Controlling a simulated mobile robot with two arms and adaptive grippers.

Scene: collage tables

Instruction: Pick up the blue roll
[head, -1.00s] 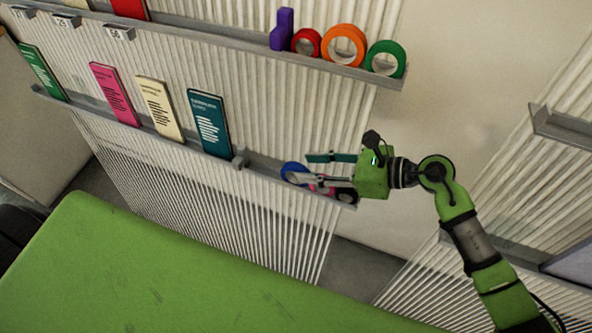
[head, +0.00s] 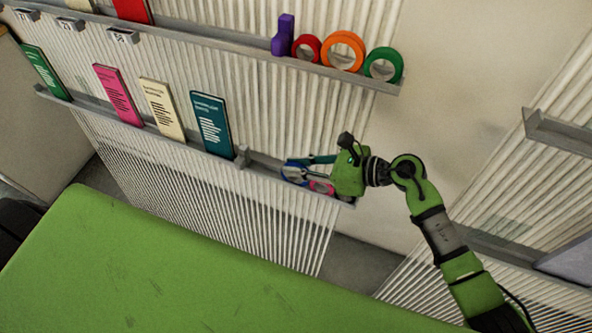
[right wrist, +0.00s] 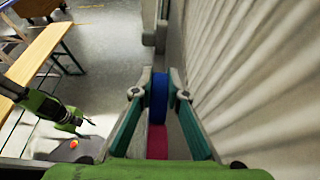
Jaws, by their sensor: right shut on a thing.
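The blue roll (head: 291,174) is at the lower shelf, at the left of a short row of rolls. My right gripper (head: 294,168) reaches in from the right and is shut on it. In the right wrist view the blue roll (right wrist: 159,96) stands on edge between the two fingertips (right wrist: 159,84), with a finger against each side. The fingers hide part of the roll in the head view. A green arm, apparently my left one, shows small at the left of the right wrist view with its gripper (right wrist: 85,122); its jaws are too small to read.
A pink roll (head: 319,186) sits close beside the blue one, under my right gripper. Several books, including a teal one (head: 209,124), stand left on the lower shelf (head: 262,161). The upper shelf holds red, orange (head: 343,50) and green rolls. A green surface (head: 150,265) lies in front.

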